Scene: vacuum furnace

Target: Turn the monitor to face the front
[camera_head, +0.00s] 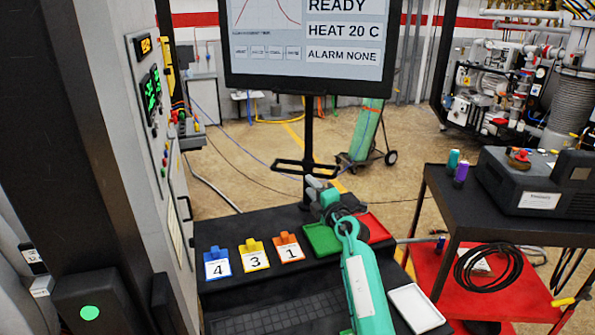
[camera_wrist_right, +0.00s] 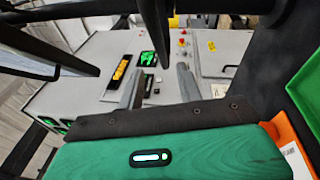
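The monitor (camera_head: 306,40) stands on a black post (camera_head: 308,125) behind the bench, its lit screen turned mostly toward the head camera. Its top is cut off. A black handle frame (camera_head: 300,163) sticks out low on the post. My right gripper (camera_head: 318,186) is just in front of and below this handle, at the end of the green arm. In the right wrist view, its two grey fingers (camera_wrist_right: 160,88) are apart, with a dark bar (camera_wrist_right: 153,30) showing between and beyond them. I cannot tell whether they touch it. My left gripper is not in view.
Blue (camera_head: 217,262), yellow (camera_head: 253,255) and orange (camera_head: 287,248) numbered holders stand on the black bench, beside a green tray (camera_head: 322,238) and a red tray (camera_head: 374,228). A white tray (camera_head: 416,306) lies lower right. The furnace cabinet (camera_head: 150,140) rises left; a cart (camera_head: 520,228) stands right.

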